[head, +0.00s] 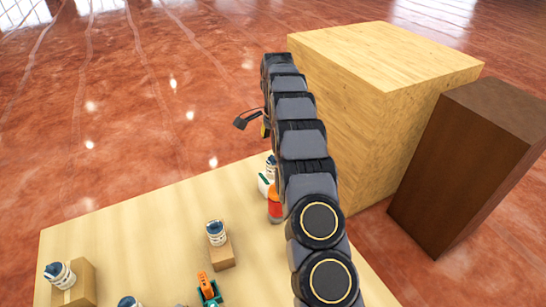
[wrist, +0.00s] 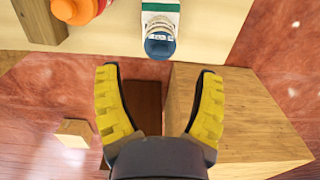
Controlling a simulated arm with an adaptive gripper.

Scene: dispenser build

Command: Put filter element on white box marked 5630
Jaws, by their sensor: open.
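A blue-and-white filter element (head: 271,164) stands on a white box with green marking (head: 266,186), beside my arm at the table's far right. In the wrist view the filter element (wrist: 160,38) overlaps the near end of the white box (wrist: 160,7); no number is readable. My gripper (wrist: 157,74) is open and empty, its yellow fingers spread below the filter element in the picture and apart from it. In the head view my arm hides most of the gripper; a yellow bit shows at its left side. The arm partly covers the white box.
Other filter elements stand on cardboard boxes at the table's middle (head: 216,232) and left (head: 59,275). An orange object (head: 274,206) stands near the white box. A big wooden block (head: 385,60) and a dark brown block (head: 470,165) stand right of the table (head: 130,220).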

